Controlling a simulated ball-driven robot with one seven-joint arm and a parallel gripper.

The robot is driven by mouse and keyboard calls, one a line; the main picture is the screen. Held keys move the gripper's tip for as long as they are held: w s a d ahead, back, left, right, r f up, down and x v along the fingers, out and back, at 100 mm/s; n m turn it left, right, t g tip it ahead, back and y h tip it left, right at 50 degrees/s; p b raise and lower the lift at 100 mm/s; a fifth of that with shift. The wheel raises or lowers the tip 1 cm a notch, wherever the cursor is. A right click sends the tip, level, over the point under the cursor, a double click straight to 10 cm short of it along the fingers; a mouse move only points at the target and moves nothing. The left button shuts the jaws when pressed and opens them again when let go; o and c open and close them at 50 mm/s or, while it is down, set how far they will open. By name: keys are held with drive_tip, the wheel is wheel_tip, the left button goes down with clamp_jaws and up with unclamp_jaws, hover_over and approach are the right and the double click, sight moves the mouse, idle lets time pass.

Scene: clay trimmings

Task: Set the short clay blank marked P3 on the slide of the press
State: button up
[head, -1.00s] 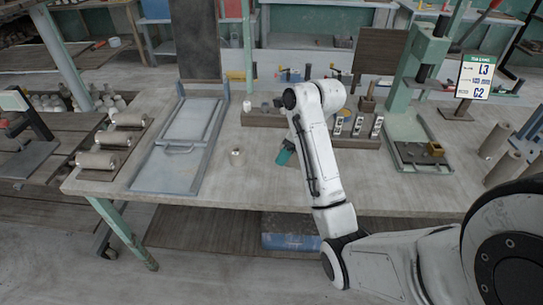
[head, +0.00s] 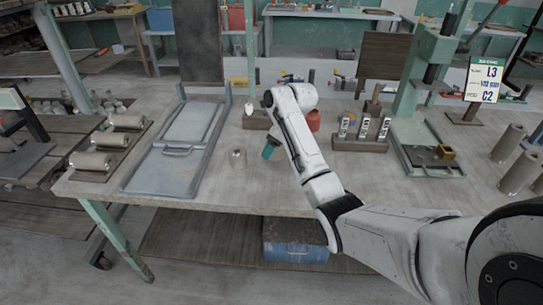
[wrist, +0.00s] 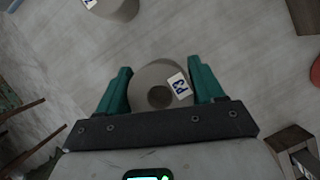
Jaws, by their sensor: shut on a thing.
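The short grey clay blank marked P3 (wrist: 150,75) is between the two teal fingers of my gripper (wrist: 160,72) in the wrist view. It has a hole in its end and a white P3 tag. My gripper (head: 270,148) is shut on it, low over the middle of the table in the head view, where my wrist hides most of the blank. The green press (head: 408,88) stands at the right of the table. Its slide (head: 432,171), a dark bed in a green frame, has a small yellow-brown block (head: 446,152) at its back right.
Another short blank (head: 238,159) stands left of my gripper; a tagged blank (wrist: 115,8) shows in the wrist view. Tall cylinders (head: 508,143) stand right. Bare table (head: 340,180) lies in front.

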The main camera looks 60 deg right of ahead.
drive_tip(key=shift+w+d+f, duration=0.3)
drive_tip(key=shift+w+f, duration=0.05)
drive_tip(key=shift+f, duration=0.05)
drive_tip(key=shift+w+d+f, duration=0.1)
drive_tip(key=shift+w+f, duration=0.05)
drive_tip(key=shift+f, duration=1.6)
drive_tip(key=shift+f, duration=0.1)
drive_tip(key=o, duration=1.3)
drive_tip(key=shift+f, duration=0.1)
drive_tip(key=shift+o, duration=0.2)
